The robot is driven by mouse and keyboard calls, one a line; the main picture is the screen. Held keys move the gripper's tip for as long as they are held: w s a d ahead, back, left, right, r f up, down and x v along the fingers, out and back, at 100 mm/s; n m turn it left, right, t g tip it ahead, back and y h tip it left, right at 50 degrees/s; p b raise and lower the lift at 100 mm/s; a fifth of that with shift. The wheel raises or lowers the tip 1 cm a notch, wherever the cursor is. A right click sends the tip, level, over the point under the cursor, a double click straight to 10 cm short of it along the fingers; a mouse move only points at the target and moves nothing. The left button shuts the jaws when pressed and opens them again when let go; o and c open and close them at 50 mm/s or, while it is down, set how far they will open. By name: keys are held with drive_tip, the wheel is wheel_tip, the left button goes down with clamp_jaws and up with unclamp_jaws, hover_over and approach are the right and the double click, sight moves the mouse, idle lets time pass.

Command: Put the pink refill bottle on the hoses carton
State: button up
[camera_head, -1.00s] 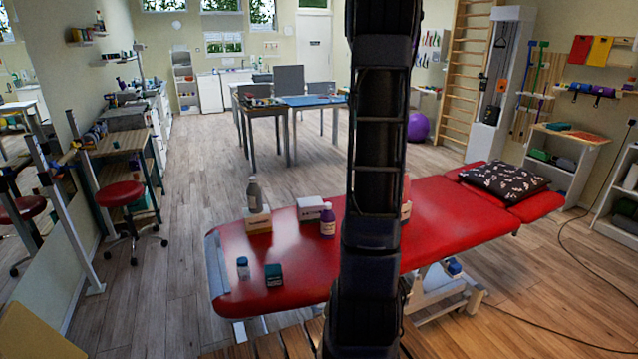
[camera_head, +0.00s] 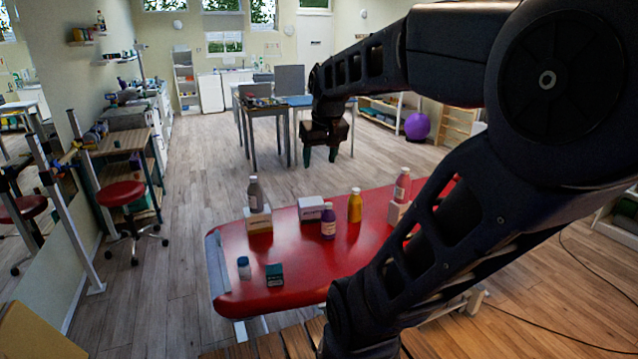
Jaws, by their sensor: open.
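The pink refill bottle (camera_head: 402,185) stands upright on a small carton (camera_head: 397,213) toward the right of the red treatment table, partly beside my arm. A white carton (camera_head: 311,208) lies left of it with a bare top; its print is too small to read surely, so I cannot tell if it is the hoses carton. Another carton (camera_head: 259,222) on the left bears a grey bottle (camera_head: 255,194). My gripper (camera_head: 320,157) points down, open and empty, in the air above the far side of the table, apart from every bottle.
A purple bottle (camera_head: 328,222) and a yellow bottle (camera_head: 355,205) stand close right of the white carton. A small blue-capped bottle (camera_head: 243,267) and a teal box (camera_head: 274,274) are near the front left of the red table (camera_head: 310,262). Its middle front is clear.

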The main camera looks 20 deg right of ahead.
drive_tip(key=s+a+f, duration=0.3)
drive_tip(key=s+f, duration=0.1)
drive_tip(key=s, duration=0.2)
drive_tip(key=shift+s+t, duration=0.3)
drive_tip(key=shift+s, duration=0.05)
